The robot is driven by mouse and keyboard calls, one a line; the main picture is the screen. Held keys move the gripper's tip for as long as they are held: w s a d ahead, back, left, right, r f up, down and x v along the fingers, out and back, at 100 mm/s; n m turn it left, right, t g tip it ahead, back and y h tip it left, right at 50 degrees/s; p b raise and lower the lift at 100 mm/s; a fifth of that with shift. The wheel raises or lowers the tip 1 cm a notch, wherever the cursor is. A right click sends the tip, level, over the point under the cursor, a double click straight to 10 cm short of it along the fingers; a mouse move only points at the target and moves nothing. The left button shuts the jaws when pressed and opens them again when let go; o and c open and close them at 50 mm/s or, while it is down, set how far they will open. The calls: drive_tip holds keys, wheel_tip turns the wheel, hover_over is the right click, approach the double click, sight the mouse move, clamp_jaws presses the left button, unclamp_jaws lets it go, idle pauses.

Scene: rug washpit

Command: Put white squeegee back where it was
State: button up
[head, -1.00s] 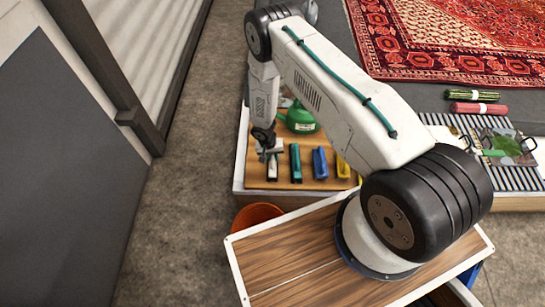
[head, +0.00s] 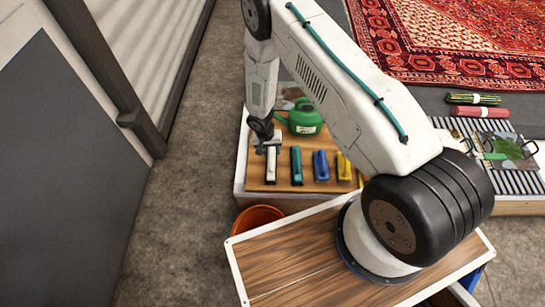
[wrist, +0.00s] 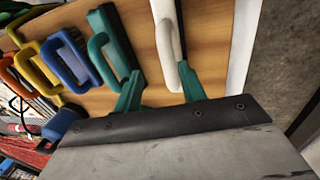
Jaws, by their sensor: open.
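The white squeegee (head: 271,166) lies on the wooden board (head: 285,186), at the left end of a row of coloured handled tools. In the wrist view its pale curved handle (wrist: 167,42) stands out against the board. My gripper (head: 268,147) is at the far end of the squeegee in the head view. In the wrist view my gripper's two teal fingers (wrist: 160,92) are spread apart, with the handle beyond and near the right finger. I cannot tell whether they touch. The gripper's grey body hides the lower part of the wrist view.
Beside the squeegee are a teal tool (head: 296,164), a blue tool (head: 320,166) and a yellow tool (head: 343,166). A green watering can (head: 304,119) stands behind them. An orange bucket (head: 258,217) is on the floor in front. Concrete floor at left is clear.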

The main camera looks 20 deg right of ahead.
drive_tip(key=w+d+r, duration=0.1)
drive_tip(key=w+r, duration=0.2)
drive_tip(key=r, duration=2)
drive_tip(key=s+d+r+n+t, duration=0.1)
drive_tip(key=s+d+r, duration=0.1)
drive_tip(key=r, duration=0.8)
drive_tip(key=s+d+r, duration=0.1)
drive_tip(key=s+r, duration=0.2)
drive_tip(key=r, duration=0.7)
drive_tip(key=s+d+r+n, duration=0.1)
drive_tip(key=s+d+r, duration=0.1)
drive_tip(key=s+r, duration=1.1)
drive_tip(key=s+a+r+n+y, duration=0.1)
drive_tip(key=s+r, duration=0.2)
drive_tip(key=s, duration=0.5)
drive_tip(key=s+r+n+t, duration=0.1)
drive_tip(key=s+r, duration=0.2)
drive_tip(key=s, duration=0.5)
drive_tip(key=shift+s+a+n+y, duration=0.25)
drive_tip(key=shift+a+n+y, duration=0.05)
drive_tip(key=shift+a+y, duration=0.1)
drive_tip(key=shift+r, duration=0.1)
